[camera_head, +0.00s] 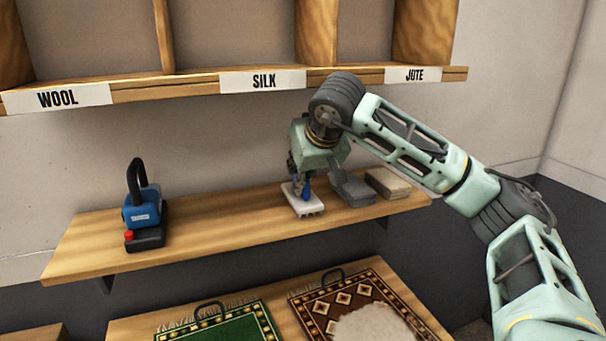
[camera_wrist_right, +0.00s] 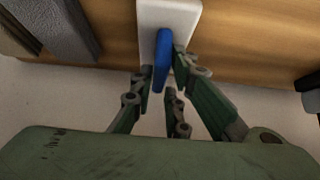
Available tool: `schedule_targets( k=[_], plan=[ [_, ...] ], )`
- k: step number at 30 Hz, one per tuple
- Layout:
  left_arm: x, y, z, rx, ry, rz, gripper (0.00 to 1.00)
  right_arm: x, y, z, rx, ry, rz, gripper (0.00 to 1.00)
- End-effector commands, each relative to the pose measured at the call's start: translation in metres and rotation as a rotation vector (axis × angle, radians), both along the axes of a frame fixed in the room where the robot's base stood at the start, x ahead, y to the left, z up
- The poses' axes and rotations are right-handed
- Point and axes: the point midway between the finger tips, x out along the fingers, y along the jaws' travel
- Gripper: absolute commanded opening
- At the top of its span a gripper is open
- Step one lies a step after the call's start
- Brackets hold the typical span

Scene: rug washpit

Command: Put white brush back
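The white brush (camera_head: 304,198) has a flat white body and a blue handle, and is at the wooden wall shelf. In the right wrist view the white body (camera_wrist_right: 168,18) lies over the wood, with the blue handle (camera_wrist_right: 162,60) pointing towards my gripper. My right gripper (camera_head: 303,187) reaches down to the brush from above. Its fingers (camera_wrist_right: 164,75) stand on both sides of the blue handle, very close to it; whether they press on it is unclear. My left gripper is not in view.
A grey block (camera_head: 352,190) and a beige block (camera_head: 388,184) lie right of the brush. A blue and black device (camera_head: 142,212) stands at the shelf's left. Labelled cubbies (camera_head: 262,81) are above. Green (camera_head: 220,325) and brown (camera_head: 350,300) rugs lie below.

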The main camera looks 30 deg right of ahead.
Motion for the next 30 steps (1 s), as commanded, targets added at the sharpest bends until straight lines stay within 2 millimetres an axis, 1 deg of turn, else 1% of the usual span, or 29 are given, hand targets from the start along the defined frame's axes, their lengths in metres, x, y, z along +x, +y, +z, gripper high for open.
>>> schedule_targets(
  k=[1,4,12,17,20,24,25,26,30],
  plan=[
    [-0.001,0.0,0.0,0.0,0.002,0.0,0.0,0.0,0.0,0.0,0.0,0.0,0.0,0.22],
    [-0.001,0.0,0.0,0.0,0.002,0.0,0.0,0.0,0.0,0.0,0.001,0.0,-0.001,0.3],
    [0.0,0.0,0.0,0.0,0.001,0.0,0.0,0.0,0.0,0.001,0.001,0.0,-0.001,0.31],
    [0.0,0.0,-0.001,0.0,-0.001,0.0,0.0,-0.004,0.001,0.007,0.001,-0.003,0.0,0.31],
    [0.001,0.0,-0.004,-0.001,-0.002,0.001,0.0,-0.013,0.003,0.019,0.002,-0.006,0.001,0.31],
    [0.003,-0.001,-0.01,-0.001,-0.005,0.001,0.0,-0.033,0.008,0.045,0.0,-0.007,0.003,0.31],
    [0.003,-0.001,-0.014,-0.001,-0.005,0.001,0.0,-0.041,0.01,0.039,-0.001,-0.004,0.002,0.31],
    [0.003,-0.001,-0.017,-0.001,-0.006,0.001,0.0,-0.049,0.011,0.038,-0.002,-0.003,0.002,0.31],
    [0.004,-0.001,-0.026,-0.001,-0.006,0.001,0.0,-0.083,0.019,0.038,-0.002,-0.005,0.001,0.31]
  ],
)
